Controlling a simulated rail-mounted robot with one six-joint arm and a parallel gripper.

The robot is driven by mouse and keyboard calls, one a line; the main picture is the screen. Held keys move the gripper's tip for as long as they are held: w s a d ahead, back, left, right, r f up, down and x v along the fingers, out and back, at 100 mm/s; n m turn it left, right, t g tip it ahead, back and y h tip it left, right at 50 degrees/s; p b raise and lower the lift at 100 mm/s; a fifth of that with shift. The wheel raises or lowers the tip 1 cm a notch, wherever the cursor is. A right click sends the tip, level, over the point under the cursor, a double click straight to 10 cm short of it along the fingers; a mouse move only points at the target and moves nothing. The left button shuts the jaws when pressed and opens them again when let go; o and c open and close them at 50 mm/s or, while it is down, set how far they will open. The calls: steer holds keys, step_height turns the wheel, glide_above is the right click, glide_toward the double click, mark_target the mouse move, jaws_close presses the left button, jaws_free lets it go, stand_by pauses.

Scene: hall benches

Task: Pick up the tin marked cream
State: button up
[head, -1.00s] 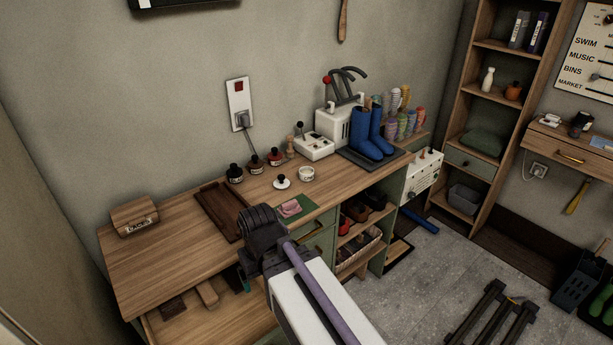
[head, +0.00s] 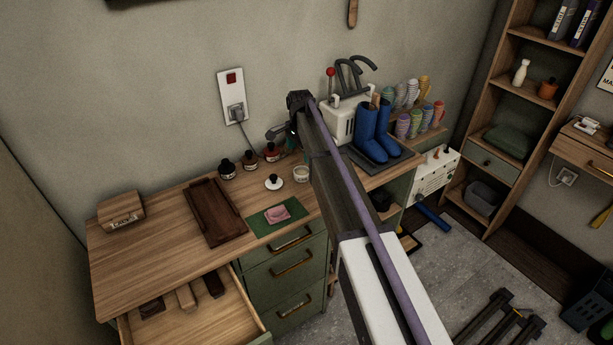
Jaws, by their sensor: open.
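Three small dark-capped pots with pale labels stand in a row at the back of the bench: a black one (head: 228,169), a dark one (head: 250,160) and a red one (head: 271,153). A small round white tin (head: 301,174) stands to their right, beside my arm. I cannot read the word cream on any of them. My arm hides part of the bench to the right of the white tin.
A white knob-topped piece (head: 274,182) stands near the white tin. A brown tray (head: 216,212), a green mat (head: 262,228) with a pink cloth (head: 277,214) and a wooden box (head: 121,212) lie on the bench (head: 160,245). A drawer (head: 200,318) is open. Blue boots (head: 368,132) stand right.

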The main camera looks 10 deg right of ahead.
steer(key=b, duration=0.4)
glide_above(302, 173)
steer(key=f, duration=0.5)
steer(key=shift+s+a, duration=0.1)
steer(key=shift+a, duration=0.15)
steer(key=shift+r, duration=0.15)
steer(key=f+b, duration=0.5)
steer(key=shift+d+f, duration=0.2)
steer(key=shift+r, duration=0.2)
steer(key=c, duration=1)
steer(key=shift+p, duration=0.3)
